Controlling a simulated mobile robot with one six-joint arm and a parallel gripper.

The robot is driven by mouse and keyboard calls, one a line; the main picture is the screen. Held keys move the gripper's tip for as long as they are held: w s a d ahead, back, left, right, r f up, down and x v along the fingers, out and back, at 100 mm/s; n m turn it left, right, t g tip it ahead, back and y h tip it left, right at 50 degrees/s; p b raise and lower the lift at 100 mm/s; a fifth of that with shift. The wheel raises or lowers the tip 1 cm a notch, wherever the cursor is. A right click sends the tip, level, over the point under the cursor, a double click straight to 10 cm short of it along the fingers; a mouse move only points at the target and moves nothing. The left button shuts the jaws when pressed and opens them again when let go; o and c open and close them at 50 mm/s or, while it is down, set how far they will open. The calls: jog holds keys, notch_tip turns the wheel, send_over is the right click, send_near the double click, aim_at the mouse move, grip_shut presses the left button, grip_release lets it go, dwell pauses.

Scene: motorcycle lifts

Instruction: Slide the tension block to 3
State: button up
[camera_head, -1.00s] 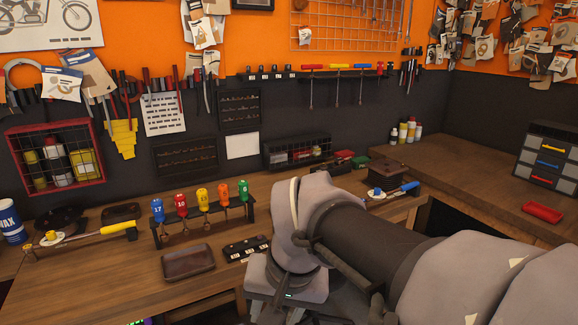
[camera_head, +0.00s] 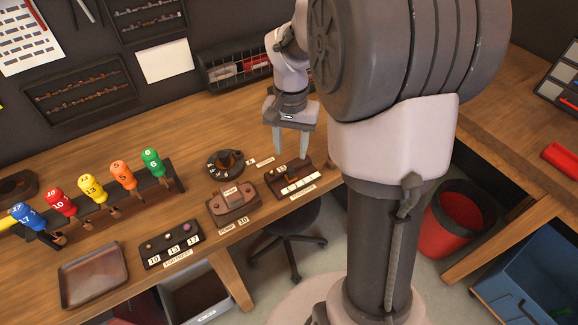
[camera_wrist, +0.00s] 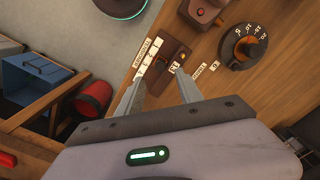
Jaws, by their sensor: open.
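The tension block appears to be part of a small dark brown slider unit (camera_head: 290,180) at the front edge of the bench, with a row of white number tiles. In the wrist view my open fingers (camera_wrist: 157,84) reach toward the unit from either side. I cannot tell whether they touch it.
Further left are a numbered peg strip (camera_head: 170,248), a tray (camera_head: 93,276) and colored numbered drivers (camera_head: 92,188). A red bin (camera_head: 457,218) stands on the floor at right.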

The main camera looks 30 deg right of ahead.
aim_at(291, 169)
notch_tip(291, 169, down, 8)
jog(key=shift+r+b, duration=0.25)
jog(key=shift+b, duration=0.85)
jog(key=shift+c, duration=0.2)
grip_shut()
jog(key=shift+d, duration=0.1)
